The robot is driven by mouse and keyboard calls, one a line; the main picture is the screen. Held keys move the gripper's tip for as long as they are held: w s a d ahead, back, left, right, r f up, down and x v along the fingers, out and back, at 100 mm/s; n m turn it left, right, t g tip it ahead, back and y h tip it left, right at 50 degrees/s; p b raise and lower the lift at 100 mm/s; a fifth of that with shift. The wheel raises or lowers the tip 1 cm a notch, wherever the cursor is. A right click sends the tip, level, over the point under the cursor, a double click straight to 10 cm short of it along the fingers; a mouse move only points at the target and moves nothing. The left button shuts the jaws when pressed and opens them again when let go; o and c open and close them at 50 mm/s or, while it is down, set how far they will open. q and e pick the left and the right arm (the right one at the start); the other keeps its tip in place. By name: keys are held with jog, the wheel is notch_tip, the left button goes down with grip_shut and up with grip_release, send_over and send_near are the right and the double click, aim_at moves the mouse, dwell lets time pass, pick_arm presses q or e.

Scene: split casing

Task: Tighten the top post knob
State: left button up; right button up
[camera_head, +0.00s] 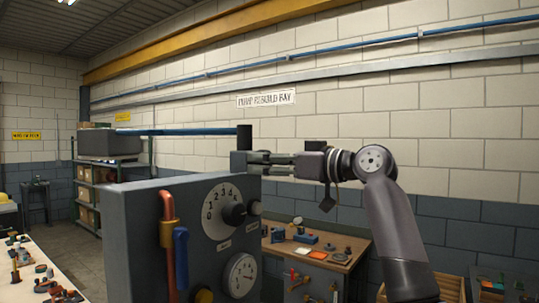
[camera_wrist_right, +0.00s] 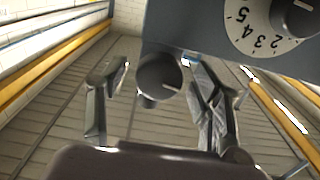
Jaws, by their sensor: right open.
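A grey casing (camera_head: 140,240) fills the lower middle of the head view. The top post knob (camera_head: 244,137) is a dark cylinder standing above its upper edge. In the right wrist view the knob (camera_wrist_right: 158,75) shows as a dark round end with a small white mark, between my fingers. My right gripper (camera_head: 262,161) comes in from the right at the post, above the casing's top edge. In the right wrist view the gripper (camera_wrist_right: 163,85) is open, one finger each side of the knob, with gaps visible. My left gripper is out of view.
A wooden bench (camera_head: 335,255) with small parts stands behind. A white table (camera_head: 40,275) is at left.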

jog(key=shift+c, duration=0.5)
jog(key=c, duration=1.1)
jog(key=shift+o, duration=0.2)
jog(key=shift+m, duration=0.3)
jog(key=m, duration=0.7)
jog(key=shift+s+r+m, duration=0.1)
jog(key=shift+r+m, duration=0.05)
jog(key=shift+m, duration=4.15)
